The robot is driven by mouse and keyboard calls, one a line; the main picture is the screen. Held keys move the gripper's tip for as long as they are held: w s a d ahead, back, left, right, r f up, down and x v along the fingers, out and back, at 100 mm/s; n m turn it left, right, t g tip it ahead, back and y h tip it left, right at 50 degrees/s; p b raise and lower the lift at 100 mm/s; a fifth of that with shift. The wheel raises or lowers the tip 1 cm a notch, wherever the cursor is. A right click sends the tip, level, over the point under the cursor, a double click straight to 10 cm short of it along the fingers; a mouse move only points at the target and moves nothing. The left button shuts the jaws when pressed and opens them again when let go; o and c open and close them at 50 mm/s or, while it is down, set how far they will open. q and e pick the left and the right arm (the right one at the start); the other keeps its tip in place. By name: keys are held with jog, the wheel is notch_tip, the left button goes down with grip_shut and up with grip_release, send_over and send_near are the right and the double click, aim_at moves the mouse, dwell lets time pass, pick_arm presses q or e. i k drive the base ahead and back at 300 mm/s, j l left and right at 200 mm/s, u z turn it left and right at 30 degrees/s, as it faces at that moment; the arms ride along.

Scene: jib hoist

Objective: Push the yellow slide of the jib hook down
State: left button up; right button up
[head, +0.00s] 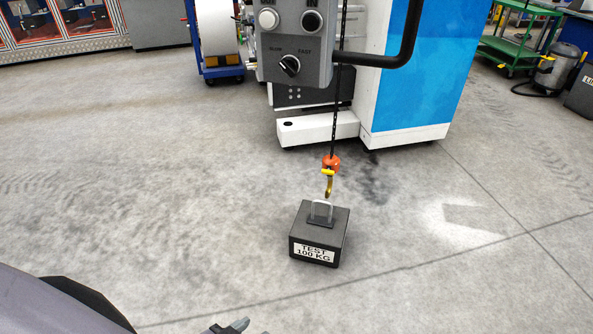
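The jib hook (329,188) is brass-coloured and hangs from a black chain (334,125) below an orange block (331,162). Its yellow slide (328,172) is a small bar just under the orange block, at the top of the hook. My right gripper is out of view.
A grey control box (292,55) with buttons, a knob and a black handle (405,45) hangs at the top centre. A white and blue cabinet (415,80) stands behind the chain. A green cart (515,48) is at the top right. The floor around the weight is clear.

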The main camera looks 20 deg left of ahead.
aim_at(329, 172)
jog(key=i+l+u, duration=0.7)
jog(key=i+l, duration=1.2)
jog(key=i, duration=0.3)
